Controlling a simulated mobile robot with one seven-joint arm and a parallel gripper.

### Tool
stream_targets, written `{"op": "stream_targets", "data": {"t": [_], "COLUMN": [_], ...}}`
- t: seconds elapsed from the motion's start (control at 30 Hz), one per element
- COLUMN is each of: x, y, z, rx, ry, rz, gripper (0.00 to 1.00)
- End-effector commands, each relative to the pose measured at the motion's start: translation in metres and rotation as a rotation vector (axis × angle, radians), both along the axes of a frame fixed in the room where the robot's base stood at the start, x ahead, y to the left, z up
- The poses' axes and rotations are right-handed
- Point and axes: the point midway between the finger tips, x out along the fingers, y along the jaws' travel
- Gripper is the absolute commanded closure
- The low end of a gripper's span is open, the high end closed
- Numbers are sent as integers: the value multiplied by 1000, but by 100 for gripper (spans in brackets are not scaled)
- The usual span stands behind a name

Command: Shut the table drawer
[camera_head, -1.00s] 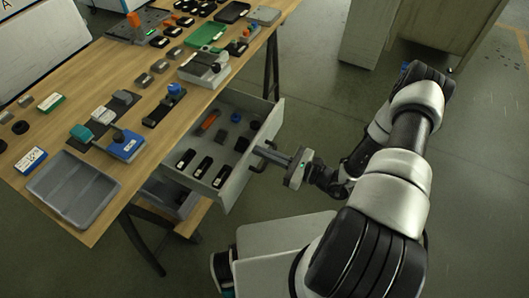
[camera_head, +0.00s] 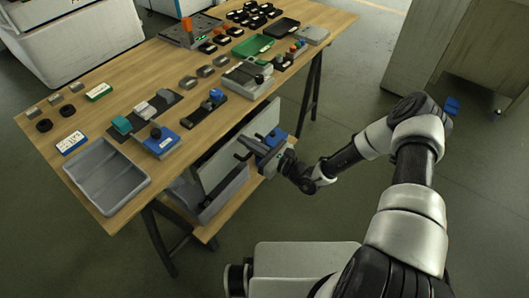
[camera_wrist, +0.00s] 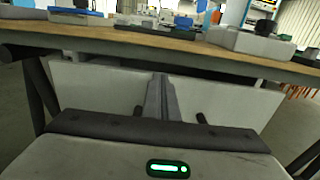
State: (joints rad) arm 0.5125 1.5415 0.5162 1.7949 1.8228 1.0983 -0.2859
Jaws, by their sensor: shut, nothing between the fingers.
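The table drawer's pale grey front (camera_head: 222,158) stands close under the wooden table's (camera_head: 195,129) near edge in the head view. Its contents are hidden; I cannot tell if it is fully flush. In the wrist view the drawer front (camera_wrist: 95,88) spans the picture below the tabletop. My gripper (camera_head: 243,147) is at the right part of the front, in the head view. Its fingers (camera_wrist: 160,95) are together and empty, pointing at the front; whether they touch it is unclear. Dark handle posts (camera_wrist: 200,117) show beside the fingers.
A grey tray (camera_head: 108,178) sits at the tabletop's near left corner. Several small parts, a green tray (camera_head: 253,45) and a grey device (camera_head: 247,75) cover the tabletop. A lower shelf (camera_head: 206,231) lies below the drawer. The floor right of the table is open up to a cabinet (camera_head: 425,50).

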Motion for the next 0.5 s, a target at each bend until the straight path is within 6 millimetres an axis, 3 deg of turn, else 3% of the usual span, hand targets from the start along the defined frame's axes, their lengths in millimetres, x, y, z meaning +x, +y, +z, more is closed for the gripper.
{"op": "stream_targets", "data": {"t": [0.2, 0.5], "x": [22, 34], "y": [31, 47], "z": [0, 0], "rx": [1, 0], "ry": [-1, 0], "rz": [1, 0], "gripper": [100, 100]}}
